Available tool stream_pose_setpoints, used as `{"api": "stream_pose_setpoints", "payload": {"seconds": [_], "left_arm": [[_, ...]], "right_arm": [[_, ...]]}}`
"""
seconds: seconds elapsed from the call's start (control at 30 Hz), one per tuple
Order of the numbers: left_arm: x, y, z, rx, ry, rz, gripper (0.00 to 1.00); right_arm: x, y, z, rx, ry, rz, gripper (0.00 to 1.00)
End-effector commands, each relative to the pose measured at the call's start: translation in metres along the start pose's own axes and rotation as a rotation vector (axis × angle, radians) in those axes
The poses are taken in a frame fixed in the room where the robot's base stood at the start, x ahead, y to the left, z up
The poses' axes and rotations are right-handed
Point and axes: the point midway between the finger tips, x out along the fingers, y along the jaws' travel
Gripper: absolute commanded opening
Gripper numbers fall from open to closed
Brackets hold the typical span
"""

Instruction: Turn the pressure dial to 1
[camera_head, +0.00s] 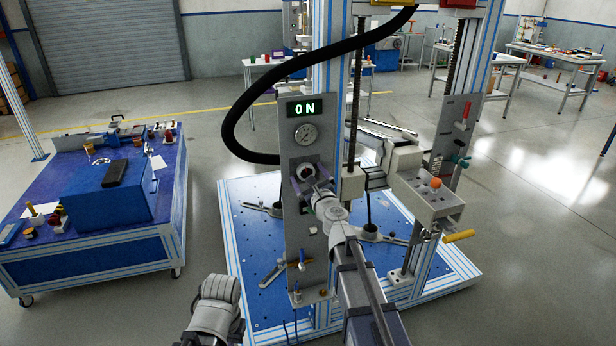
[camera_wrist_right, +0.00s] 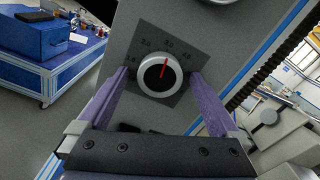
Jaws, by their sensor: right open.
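The pressure dial (camera_wrist_right: 157,76) is a round white knob with a red pointer line on a dark scale plate. The pointer points up and slightly right in the right wrist view. The small scale numbers are hard to read, and I see no 1 clearly. In the head view the dial (camera_head: 306,171) sits on the grey panel below the gauge. My right gripper (camera_wrist_right: 160,78) is open, its purple fingers on either side of the dial. I cannot tell whether they touch it. In the head view the right gripper (camera_head: 312,181) partly covers the dial. My left gripper is not visible, only its arm at bottom left.
The grey panel (camera_head: 294,236) carries a green ON display (camera_head: 308,108) and a round gauge (camera_head: 306,134). A thick black hose (camera_head: 228,122) loops beside it. The test rig stands on a blue perforated base (camera_head: 240,190). A blue cart (camera_head: 150,225) stands left, with open floor between.

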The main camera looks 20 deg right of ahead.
Motion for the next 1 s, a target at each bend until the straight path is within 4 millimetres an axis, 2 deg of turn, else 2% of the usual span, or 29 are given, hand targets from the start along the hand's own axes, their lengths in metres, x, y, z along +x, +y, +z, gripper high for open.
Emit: {"api": "stream_pose_setpoints", "payload": {"seconds": [0.23,0.9,1.0], "left_arm": [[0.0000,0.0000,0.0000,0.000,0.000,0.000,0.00],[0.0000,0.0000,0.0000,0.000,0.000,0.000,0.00],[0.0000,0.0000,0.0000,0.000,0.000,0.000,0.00]], "right_arm": [[0.0004,0.0002,0.0001,0.000,0.000,0.000,0.96],[0.0002,0.0002,0.0001,0.000,0.000,0.000,0.21],[0.0002,0.0002,0.0001,0.000,0.000,0.000,0.13]]}}
